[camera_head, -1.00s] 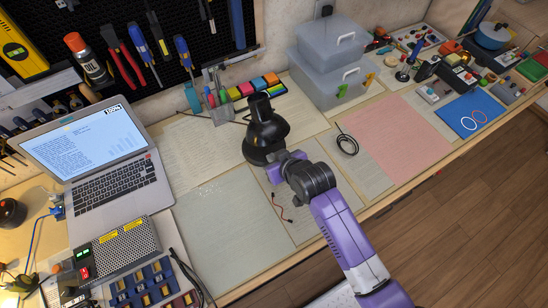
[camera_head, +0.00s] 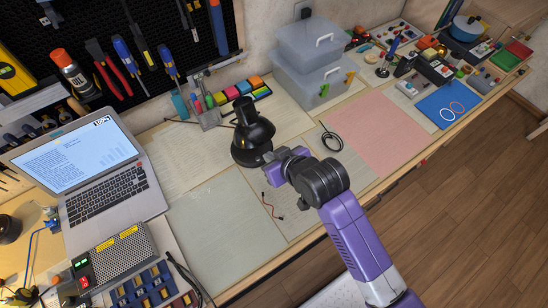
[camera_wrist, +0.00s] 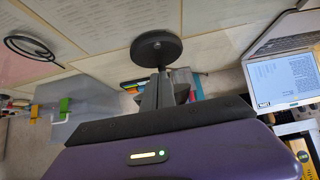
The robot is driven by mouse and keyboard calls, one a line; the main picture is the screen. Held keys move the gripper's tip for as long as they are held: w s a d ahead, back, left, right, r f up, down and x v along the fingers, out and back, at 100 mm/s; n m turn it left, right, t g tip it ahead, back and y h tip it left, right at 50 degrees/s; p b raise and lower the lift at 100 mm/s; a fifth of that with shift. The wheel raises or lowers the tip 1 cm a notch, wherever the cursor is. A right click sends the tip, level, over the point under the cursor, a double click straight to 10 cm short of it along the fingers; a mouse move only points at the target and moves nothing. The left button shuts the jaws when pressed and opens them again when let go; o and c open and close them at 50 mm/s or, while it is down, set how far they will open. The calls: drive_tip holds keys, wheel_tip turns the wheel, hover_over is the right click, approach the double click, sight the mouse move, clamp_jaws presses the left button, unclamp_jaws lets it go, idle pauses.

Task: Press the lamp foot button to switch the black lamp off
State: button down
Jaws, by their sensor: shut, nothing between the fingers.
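The black lamp (camera_head: 253,134) stands upright on the papers in the middle of the bench, with its wide round foot at the bottom. My gripper (camera_head: 272,164) is low at the right front side of the foot; I cannot tell whether it touches. In the wrist view the dark round disc of the lamp (camera_wrist: 157,48) shows straight beyond the fingertips. My gripper (camera_wrist: 163,82) is shut and empty there. The foot button cannot be made out in either view. I cannot tell whether the lamp is lit.
An open laptop (camera_head: 105,190) stands to the left. A pen holder (camera_head: 208,117) and colored sticky notes (camera_head: 247,88) are behind the lamp. A black cable coil (camera_head: 331,141) lies to the right, before stacked clear boxes (camera_head: 312,85). A thin red-black wire (camera_head: 275,208) lies in front.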

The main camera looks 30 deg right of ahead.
drive_tip(key=shift+v, duration=0.95)
wheel_tip(320, 180, up, 8)
drive_tip(key=t, duration=0.5)
drive_tip(key=s+a+r+b, duration=0.1)
drive_tip(key=s+b, duration=0.2)
drive_tip(key=s, duration=2.5)
drive_tip(key=shift+a+r+t, duration=0.15)
drive_tip(key=shift+r+t, duration=0.1)
drive_tip(key=shift+t, duration=0.05)
drive_tip(key=shift+s, duration=0.1)
